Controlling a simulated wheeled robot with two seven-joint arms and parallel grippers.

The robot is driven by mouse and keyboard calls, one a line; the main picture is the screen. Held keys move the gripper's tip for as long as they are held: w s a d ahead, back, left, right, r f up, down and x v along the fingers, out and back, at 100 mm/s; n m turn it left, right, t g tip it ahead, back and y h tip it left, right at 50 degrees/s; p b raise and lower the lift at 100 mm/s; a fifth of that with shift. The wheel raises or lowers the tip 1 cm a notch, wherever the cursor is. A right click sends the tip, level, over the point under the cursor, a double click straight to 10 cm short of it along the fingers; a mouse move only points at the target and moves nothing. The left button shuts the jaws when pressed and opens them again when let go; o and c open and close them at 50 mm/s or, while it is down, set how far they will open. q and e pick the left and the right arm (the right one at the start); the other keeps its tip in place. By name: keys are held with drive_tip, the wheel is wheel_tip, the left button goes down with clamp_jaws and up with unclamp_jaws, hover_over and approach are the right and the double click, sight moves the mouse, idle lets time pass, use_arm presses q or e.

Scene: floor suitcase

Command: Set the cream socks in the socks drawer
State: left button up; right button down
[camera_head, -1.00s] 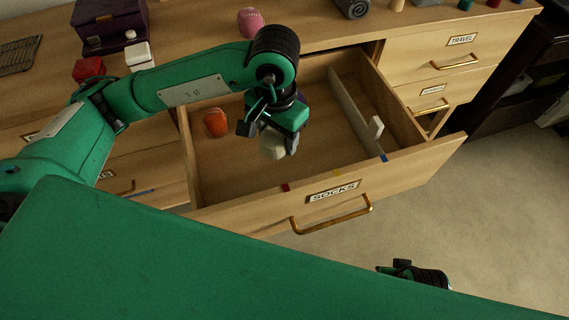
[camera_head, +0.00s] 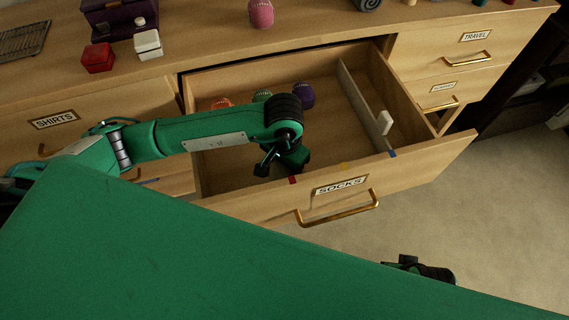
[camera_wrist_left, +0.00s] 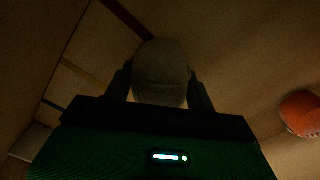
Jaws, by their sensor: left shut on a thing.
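The socks drawer (camera_head: 420,168) stands pulled open, with a SOCKS label (camera_head: 341,185) and a brass handle on its front. My left gripper (camera_head: 276,164) is down inside it, in the larger section left of the divider. In the left wrist view its fingers are shut on the rolled cream socks (camera_wrist_left: 160,72), dim and in shadow. The head view hides the socks behind my gripper. I cannot tell whether they touch the drawer floor. A dark and green part of my right arm (camera_head: 425,270) shows at the bottom right; its fingers are unclear.
Orange (camera_head: 221,103), green (camera_head: 263,97) and purple (camera_head: 303,95) rolls lie toward the drawer's back; the orange one also shows in the wrist view (camera_wrist_left: 301,112). A divider (camera_head: 358,88) with a white block (camera_head: 385,122) runs along the right. A pink roll (camera_head: 261,13) stands on the dresser top.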

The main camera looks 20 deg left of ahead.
use_arm(q)
drive_tip(key=o, duration=1)
wheel_tip(320, 180, up, 12)
drive_tip(key=shift+r, duration=0.1)
idle(0.6)
